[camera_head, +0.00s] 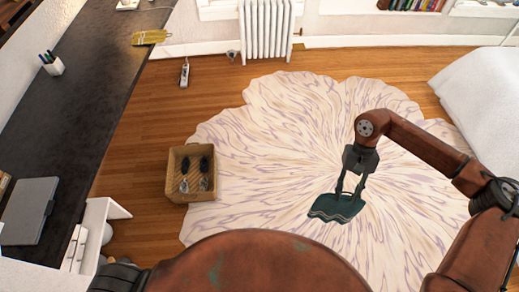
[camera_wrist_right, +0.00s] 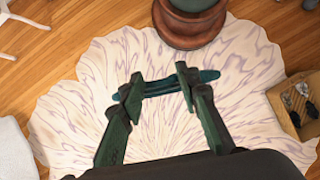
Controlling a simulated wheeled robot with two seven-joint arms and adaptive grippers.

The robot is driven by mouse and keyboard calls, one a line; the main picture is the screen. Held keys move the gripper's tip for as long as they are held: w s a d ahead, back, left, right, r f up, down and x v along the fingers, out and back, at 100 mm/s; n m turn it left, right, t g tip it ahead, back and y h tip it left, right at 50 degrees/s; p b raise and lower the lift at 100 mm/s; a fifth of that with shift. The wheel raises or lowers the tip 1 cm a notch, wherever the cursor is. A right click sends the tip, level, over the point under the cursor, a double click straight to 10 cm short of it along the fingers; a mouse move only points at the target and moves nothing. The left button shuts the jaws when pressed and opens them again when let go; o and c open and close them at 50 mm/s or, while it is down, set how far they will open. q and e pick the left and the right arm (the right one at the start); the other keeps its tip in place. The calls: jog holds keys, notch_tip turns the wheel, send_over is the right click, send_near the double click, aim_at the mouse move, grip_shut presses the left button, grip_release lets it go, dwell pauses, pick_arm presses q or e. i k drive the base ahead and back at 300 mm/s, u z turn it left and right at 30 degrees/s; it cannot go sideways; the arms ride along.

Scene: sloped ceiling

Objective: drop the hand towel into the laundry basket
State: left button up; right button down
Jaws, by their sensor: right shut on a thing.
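The hand towel (camera_head: 336,208) is a dark teal cloth hanging in folds from my right gripper (camera_head: 349,190), above the pale rug. In the right wrist view the towel (camera_wrist_right: 160,87) is seen edge-on as a narrow band between the two fingertips of the right gripper (camera_wrist_right: 160,84), which is shut on it. A tan open box (camera_head: 190,198) stands on the floor to the left, at the rug's edge, well apart from the towel. It holds dark and grey shoe-like items. No other basket shows clearly. My left gripper is not in view.
The round rug (camera_head: 270,130) with purple streaks is bare around the towel. A dark counter (camera_head: 75,110) with a laptop (camera_head: 28,210) and pen cup (camera_head: 52,66) runs along the left. A white radiator (camera_head: 266,30) stands at the back; white bedding (camera_head: 490,95) is at right.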

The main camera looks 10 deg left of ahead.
aim_at(197, 177)
jog(key=u, duration=0.1)
jog(key=i, duration=1.05)
jog(key=u, duration=1.35)
jog(key=i, duration=0.75)
jog(key=u, duration=0.8)
